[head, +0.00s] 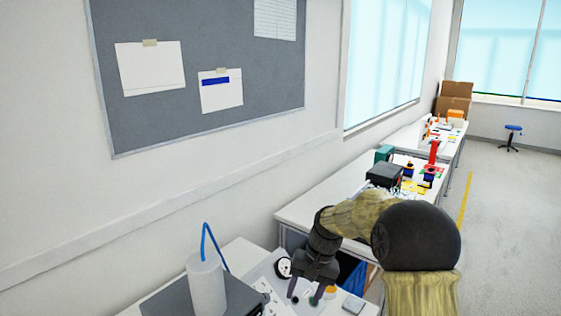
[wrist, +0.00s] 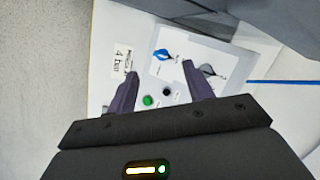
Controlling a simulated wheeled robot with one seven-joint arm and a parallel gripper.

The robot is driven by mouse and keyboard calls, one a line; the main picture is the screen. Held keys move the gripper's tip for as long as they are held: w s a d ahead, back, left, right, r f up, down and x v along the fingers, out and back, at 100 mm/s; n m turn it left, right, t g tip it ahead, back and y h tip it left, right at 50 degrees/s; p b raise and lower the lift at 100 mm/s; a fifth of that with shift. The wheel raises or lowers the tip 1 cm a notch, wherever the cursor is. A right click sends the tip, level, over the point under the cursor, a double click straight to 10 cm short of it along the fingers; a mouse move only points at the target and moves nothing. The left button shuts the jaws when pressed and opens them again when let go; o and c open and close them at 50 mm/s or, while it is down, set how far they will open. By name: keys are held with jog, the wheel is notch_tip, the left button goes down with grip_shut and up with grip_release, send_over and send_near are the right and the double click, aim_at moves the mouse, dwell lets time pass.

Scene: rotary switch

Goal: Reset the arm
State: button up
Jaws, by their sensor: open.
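My gripper (head: 306,298) is open and points down over the near bench, with nothing between its fingers. In the wrist view its two dark fingers (wrist: 159,70) spread above a pale control panel (wrist: 185,83). The panel carries a blue pointed knob (wrist: 163,54), a grey knob (wrist: 210,70), a green button (wrist: 148,100) and a black button (wrist: 167,91). The right fingertip appears close to the panel face between the knobs; I cannot tell the gap. In the head view my arm and gripper hide part of the panel.
A white cylinder (head: 206,287) with a blue tube stands left of my gripper on a dark box. A small grey block (head: 353,304) lies to the right. Farther benches hold a black box (head: 384,175) and other items.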

jog(key=s+d+r+t+h+p, duration=0.1)
jog(key=s+d, duration=0.2)
jog(key=s, duration=0.3)
jog(key=s+d+n+t+h+p, duration=0.1)
jog(key=s+d, duration=0.2)
jog(key=s, duration=0.4)
jog(key=s+d+r+t+h+p, duration=0.1)
jog(key=s+d+p, duration=0.1)
jog(key=s, duration=0.5)
jog(key=shift+s+d+r, duration=0.2)
jog(key=shift+d+r, duration=0.15)
jog(key=shift+d, duration=0.25)
